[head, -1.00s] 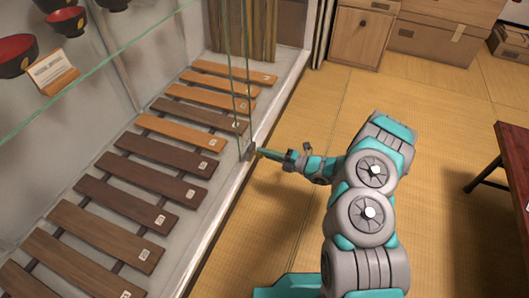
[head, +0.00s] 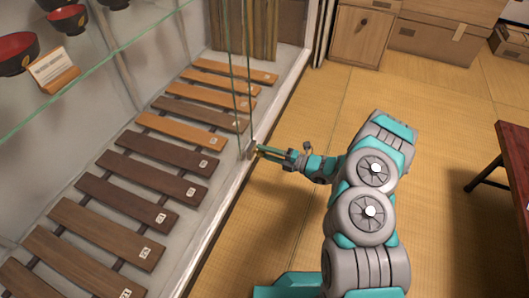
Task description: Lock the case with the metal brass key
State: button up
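The glass display case (head: 205,228) fills the left side, and its glass doors (head: 240,70) meet at a small grey lock (head: 248,151) low on the front edge. My gripper (head: 262,151) is at the lock, pointing left, with its teal fingertips right beside it. A small brass-coloured bit, the brass key (head: 257,152), shows between the fingertips and the lock. The fingers look closed on it. The key is mostly hidden by the fingers, and I cannot tell how deep it sits in the lock.
Wooden slatted boards (head: 150,177) with small tags lie inside the case; red and black bowls (head: 15,52) stand on a glass shelf above. A wooden cabinet (head: 360,35) and boxes (head: 435,40) stand at the back. The tatami floor between is clear.

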jog(key=p+v, duration=0.1)
jog(key=v, duration=0.6)
jog(key=shift+s+d, duration=0.15)
jog(key=shift+d, duration=0.2)
